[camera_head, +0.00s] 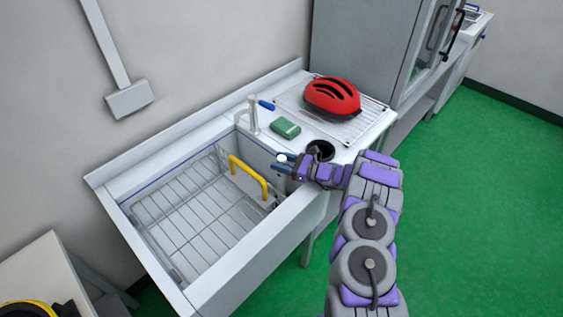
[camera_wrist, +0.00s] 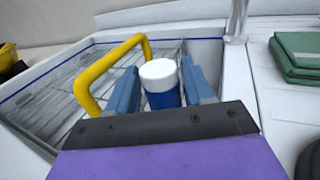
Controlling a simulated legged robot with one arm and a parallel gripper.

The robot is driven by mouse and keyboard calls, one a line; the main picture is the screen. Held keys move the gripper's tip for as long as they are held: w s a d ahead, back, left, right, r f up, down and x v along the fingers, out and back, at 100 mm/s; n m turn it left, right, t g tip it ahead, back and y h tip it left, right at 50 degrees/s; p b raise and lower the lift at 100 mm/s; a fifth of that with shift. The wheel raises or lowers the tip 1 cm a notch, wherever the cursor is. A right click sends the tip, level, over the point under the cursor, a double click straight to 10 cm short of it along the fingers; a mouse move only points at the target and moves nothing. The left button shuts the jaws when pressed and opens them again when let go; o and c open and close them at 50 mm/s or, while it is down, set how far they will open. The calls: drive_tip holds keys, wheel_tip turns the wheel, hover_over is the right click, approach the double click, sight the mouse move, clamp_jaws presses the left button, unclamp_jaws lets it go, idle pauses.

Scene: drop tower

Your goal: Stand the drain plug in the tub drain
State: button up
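A short blue cylinder with a white top, apparently the drain plug (camera_wrist: 161,82), is upright between the two blue fingers of my gripper (camera_wrist: 162,92). The fingers lie close against both its sides. In the head view my gripper (camera_head: 283,162) is over the right end of the tub (camera_head: 238,262), near its inner wall, and the plug's white top (camera_head: 281,158) shows small there. The plug's lower end is hidden. I cannot make out the tub drain in either view.
A wire rack (camera_head: 185,218) lies in the tub; a yellow handle (camera_head: 249,175) stands at its right end. Green floor is clear at right.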

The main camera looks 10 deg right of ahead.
drive_tip(key=shift+o, duration=1.3)
drive_tip(key=shift+r, duration=0.1)
